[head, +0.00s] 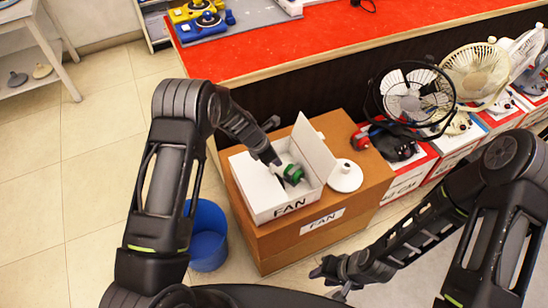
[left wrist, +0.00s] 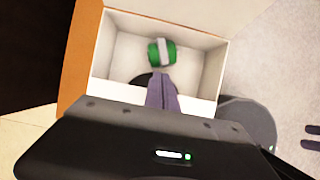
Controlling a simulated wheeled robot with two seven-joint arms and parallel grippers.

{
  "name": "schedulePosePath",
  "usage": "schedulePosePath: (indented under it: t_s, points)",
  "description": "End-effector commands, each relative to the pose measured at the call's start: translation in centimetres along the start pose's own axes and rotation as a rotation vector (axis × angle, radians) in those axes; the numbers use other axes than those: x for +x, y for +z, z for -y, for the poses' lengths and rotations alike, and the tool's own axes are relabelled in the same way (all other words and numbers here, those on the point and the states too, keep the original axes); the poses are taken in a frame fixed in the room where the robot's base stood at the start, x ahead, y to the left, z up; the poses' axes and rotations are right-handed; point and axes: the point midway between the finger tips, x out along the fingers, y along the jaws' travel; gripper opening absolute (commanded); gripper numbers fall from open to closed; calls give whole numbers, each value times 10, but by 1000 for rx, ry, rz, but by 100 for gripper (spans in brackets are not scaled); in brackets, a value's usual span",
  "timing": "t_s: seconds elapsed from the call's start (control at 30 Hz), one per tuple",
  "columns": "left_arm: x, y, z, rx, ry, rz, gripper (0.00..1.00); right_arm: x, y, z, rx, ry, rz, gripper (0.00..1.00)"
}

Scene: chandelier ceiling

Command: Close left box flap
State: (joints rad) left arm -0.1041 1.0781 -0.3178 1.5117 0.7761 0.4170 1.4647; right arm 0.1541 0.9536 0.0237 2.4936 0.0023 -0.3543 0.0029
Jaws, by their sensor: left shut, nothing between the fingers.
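A white box marked FAN (head: 290,209) sits on a brown carton, open on top. Its right flap (head: 317,148) stands up; in the left wrist view a white panel (left wrist: 195,22) rises at the far side. A flat white surface, apparently the left flap (head: 253,185), lies on the box's left part; whether it is flat or tilted is unclear. A green and white part (head: 291,174) is inside, also in the left wrist view (left wrist: 161,52). My left gripper (head: 275,160) is shut and empty over the box. My right gripper (head: 332,279) is open, low and away from it.
The brown carton (head: 283,246) supports the box and a white round base (head: 346,176) at right. A blue bin (head: 207,236) stands on the floor at left. The red-topped counter (head: 300,45) is behind. Several fans on cartons, including a black one (head: 412,95), stand at right.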

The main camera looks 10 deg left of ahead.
Motion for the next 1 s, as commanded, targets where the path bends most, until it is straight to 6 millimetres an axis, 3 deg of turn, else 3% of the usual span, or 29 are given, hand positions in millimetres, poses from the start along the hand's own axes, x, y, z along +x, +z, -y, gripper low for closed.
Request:
schedulePosePath:
  t_s: [0.33, 1.0]
  points:
    - [12, -2, 0, 0, 0, 0, 0, 6, -1, -2, -2, -2, -2, 36]
    - [3, 2, 0, 0, 0, 1, 0, -2, -1, 1, -1, -2, -2, 36]
